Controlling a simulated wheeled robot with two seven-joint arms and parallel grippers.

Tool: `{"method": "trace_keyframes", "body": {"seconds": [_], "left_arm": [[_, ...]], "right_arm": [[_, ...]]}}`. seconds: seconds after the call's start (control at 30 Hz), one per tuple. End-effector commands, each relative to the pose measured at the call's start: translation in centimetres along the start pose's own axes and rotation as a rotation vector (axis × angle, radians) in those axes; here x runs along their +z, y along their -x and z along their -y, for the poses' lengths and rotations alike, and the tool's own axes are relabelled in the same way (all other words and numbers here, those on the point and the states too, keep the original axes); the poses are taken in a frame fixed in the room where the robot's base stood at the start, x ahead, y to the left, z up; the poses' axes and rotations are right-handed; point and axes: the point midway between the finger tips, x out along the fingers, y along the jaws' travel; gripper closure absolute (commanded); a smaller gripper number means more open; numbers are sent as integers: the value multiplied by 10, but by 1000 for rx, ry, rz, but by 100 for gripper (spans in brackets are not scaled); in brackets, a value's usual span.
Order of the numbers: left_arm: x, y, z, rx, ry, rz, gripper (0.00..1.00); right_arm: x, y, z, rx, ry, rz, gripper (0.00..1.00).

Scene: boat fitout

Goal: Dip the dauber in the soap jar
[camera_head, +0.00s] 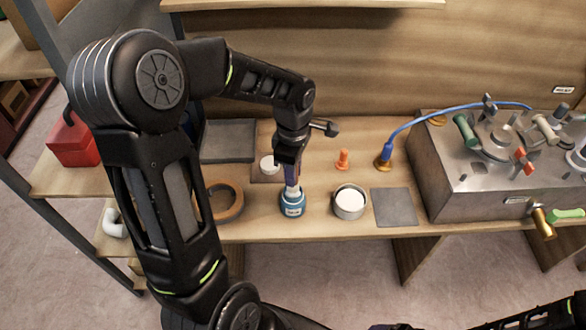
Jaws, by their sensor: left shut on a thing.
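My left gripper (290,172) points down over the workbench and is shut on the dauber (292,189), whose pale lower part shows below the fingers. A blue jar (293,207) with a white label stands upright directly under it. The dauber's lower end meets the jar's mouth in the picture; the tip is hidden, and I cannot tell how deep it sits. To the right stands a round metal container (350,206) with white contents. I cannot read which of the two is labelled as soap. My right gripper is not in view.
A tan ring (232,208) lies left of the jar, with a dark tray (228,142) behind. A grey mat (394,207), orange peg (343,160) and metal box with fittings (470,196) are to the right. A red box (74,146) is at far left.

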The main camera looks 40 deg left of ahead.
Motion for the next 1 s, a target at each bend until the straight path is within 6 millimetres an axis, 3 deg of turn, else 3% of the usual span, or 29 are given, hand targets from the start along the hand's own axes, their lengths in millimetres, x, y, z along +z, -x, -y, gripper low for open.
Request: {"method": "trace_keyframes", "body": {"seconds": [0.23,1.0], "left_arm": [[0,-16,0,0,0,0,100],[0,-17,0,1,0,0,100]], "right_arm": [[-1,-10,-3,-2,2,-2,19],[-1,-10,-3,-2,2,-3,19]]}}
